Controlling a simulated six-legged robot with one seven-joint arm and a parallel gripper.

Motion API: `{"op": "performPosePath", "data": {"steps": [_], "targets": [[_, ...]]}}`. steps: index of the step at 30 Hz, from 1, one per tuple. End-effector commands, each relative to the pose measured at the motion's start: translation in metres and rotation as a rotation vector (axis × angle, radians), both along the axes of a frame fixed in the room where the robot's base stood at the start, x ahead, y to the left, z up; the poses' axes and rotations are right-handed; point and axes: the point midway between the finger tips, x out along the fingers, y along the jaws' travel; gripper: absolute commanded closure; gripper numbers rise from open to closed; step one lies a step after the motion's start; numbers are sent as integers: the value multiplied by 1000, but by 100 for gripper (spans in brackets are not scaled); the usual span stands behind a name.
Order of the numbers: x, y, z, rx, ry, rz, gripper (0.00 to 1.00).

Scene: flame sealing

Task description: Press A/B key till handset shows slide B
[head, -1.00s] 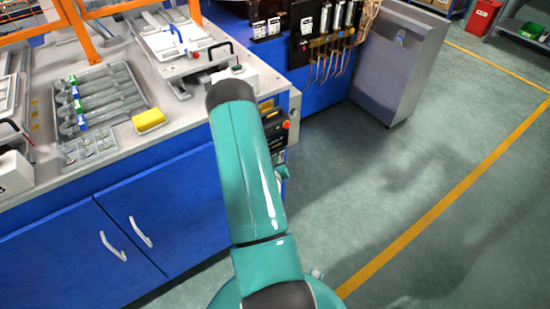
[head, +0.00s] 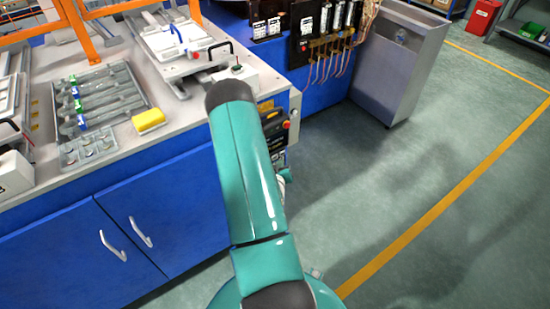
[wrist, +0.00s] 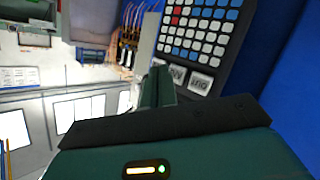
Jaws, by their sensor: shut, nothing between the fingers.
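In the head view my arm partly covers the handset (head: 276,130) on the bench's blue side, and hides the fingers.
A grey bench top (head: 185,125) with a tool tray and a yellow sponge (head: 148,120) lies left of my arm. A red button (head: 286,125) is near the bench corner. The floor at right is clear.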

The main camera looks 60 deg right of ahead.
Motion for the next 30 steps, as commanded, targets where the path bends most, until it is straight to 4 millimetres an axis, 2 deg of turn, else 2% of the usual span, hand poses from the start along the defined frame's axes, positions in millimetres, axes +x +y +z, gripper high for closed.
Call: {"op": "performPosePath", "data": {"steps": [15,30], "targets": [[-39,20,0,1,2,-1,100],[-40,20,0,1,0,0,100]]}}
